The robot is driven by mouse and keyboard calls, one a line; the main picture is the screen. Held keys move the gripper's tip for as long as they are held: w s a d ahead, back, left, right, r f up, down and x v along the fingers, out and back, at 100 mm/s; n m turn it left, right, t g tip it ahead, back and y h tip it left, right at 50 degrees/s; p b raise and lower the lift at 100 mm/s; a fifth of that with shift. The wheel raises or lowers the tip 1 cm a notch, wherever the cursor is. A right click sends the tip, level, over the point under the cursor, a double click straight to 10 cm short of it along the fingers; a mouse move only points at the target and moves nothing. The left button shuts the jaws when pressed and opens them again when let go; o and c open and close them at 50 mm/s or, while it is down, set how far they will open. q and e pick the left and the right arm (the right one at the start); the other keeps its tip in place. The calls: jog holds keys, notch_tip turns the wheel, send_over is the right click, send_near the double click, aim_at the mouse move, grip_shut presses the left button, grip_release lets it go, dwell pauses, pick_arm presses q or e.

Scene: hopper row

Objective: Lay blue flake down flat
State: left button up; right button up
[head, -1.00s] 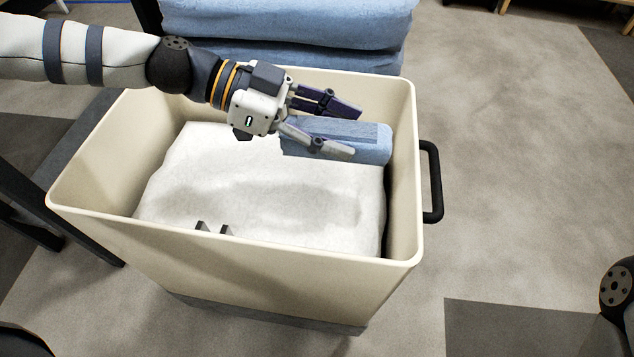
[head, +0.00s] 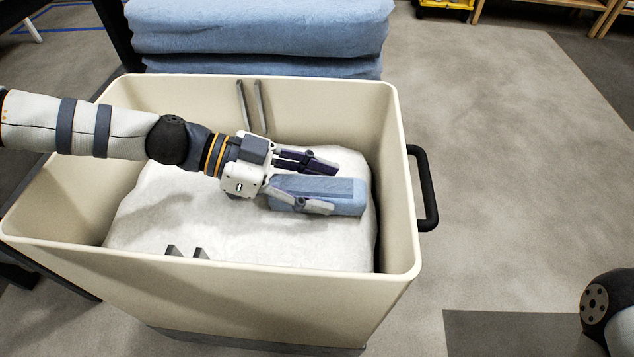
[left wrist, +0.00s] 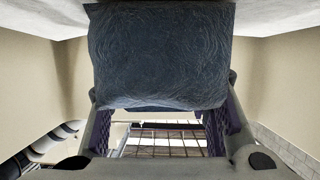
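The blue flake (head: 335,190) is a light blue block over the right part of the white fill (head: 150,225) inside the cream hopper (head: 405,215). My left gripper (head: 312,184) reaches in from the left, with one finger along the far side of the flake and one along its near side. It looks shut on the flake. In the left wrist view the flake (left wrist: 160,55) appears as a dark textured block between the fingers (left wrist: 168,115). Whether its underside touches the white fill is hidden. My right gripper is out of view.
Folded blue blankets (head: 260,30) are stacked behind the hopper. Thin grey prongs (head: 252,108) stand at its back wall, and small grey tabs (head: 187,252) show near its front wall. A black handle (head: 427,190) is on its right side.

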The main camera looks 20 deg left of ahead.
pick_arm(q)
jog(key=o, duration=0.4)
jog(key=shift+o, duration=0.2)
jog(key=shift+r, duration=0.1)
jog(key=shift+a+r+p, duration=0.25)
jog(key=shift+p, duration=0.1)
jog(key=p+v, duration=0.1)
jog(key=v, duration=0.9)
jog(key=shift+a+r+p, duration=0.1)
jog(key=shift+a+p, duration=0.1)
jog(key=shift+p, duration=0.15)
jog(key=shift+s+a+r, duration=0.1)
jog(key=shift+s+a, duration=0.15)
jog(key=shift+a, duration=0.2)
jog(key=shift+d, duration=0.1)
